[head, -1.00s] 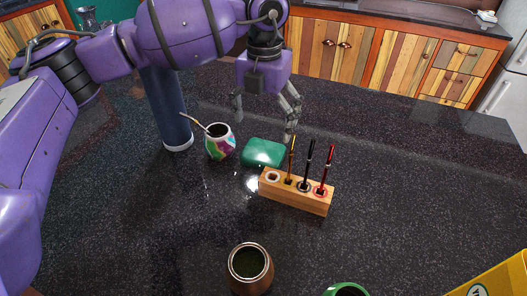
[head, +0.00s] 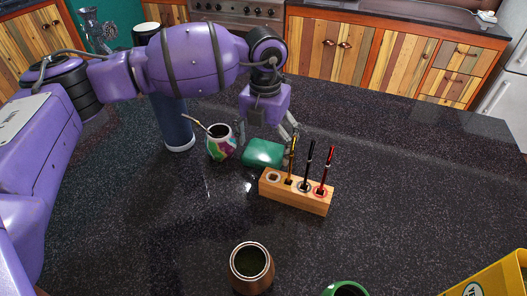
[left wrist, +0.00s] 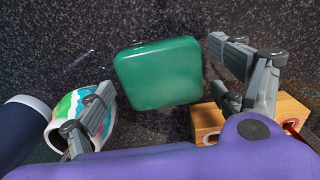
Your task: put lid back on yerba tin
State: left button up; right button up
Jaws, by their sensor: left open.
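A green rounded-square lid (head: 263,152) lies on the dark counter, between the painted cup and the wooden pen holder. My left gripper (head: 266,136) is right above and behind it, pointing down with fingers apart. In the left wrist view the lid (left wrist: 160,73) sits between the spread fingers (left wrist: 160,70), and I see no clear grip on it. A green container (head: 346,288), perhaps the yerba tin, is at the bottom edge of the head view, mostly cut off. My right gripper is not in view.
A painted cup with a metal straw (head: 220,147) and a dark blue cylinder (head: 174,125) stand left of the lid. The pen holder (head: 300,197) is close on its right. A brown cup (head: 251,266) and yellow box (head: 490,280) are in front. The right counter is clear.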

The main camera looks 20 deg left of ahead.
aim_at(265, 150)
pick_arm(q)
jog(key=shift+f, duration=0.55)
jog(key=c, duration=0.8)
notch_tip(265, 150, up, 10)
jog(key=shift+r, duration=0.1)
